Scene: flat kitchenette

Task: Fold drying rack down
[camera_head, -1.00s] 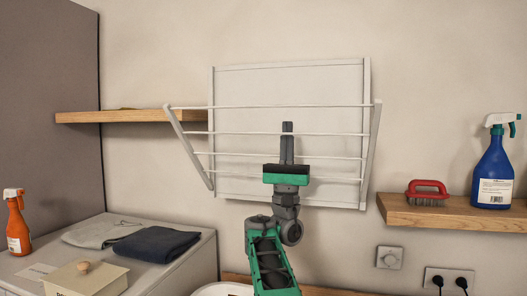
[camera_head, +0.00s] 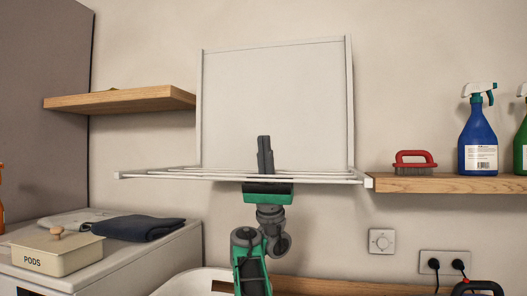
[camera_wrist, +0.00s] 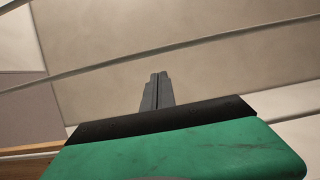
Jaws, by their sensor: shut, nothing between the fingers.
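The white drying rack (camera_head: 140,175) is mounted on the wall, with its flat back panel (camera_head: 275,100) upright behind it. In the head view its rod frame sticks out from the wall about level, seen nearly edge-on. My gripper (camera_head: 264,140) is shut and empty, pointing up at the middle of the rack, its fingers overlapping the rods in the picture. In the wrist view the shut fingertips (camera_wrist: 158,76) are in front of the pale wall, and white rods (camera_wrist: 100,67) cross the picture. I cannot tell whether the fingers touch a rod.
A wooden shelf (camera_head: 120,101) is at the left. The right shelf (camera_head: 440,184) holds a red brush (camera_head: 414,160) and a blue spray bottle (camera_head: 478,140), close to the rack's right end. Below left, a washer top holds a pods box (camera_head: 58,252) and dark cloth (camera_head: 138,228).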

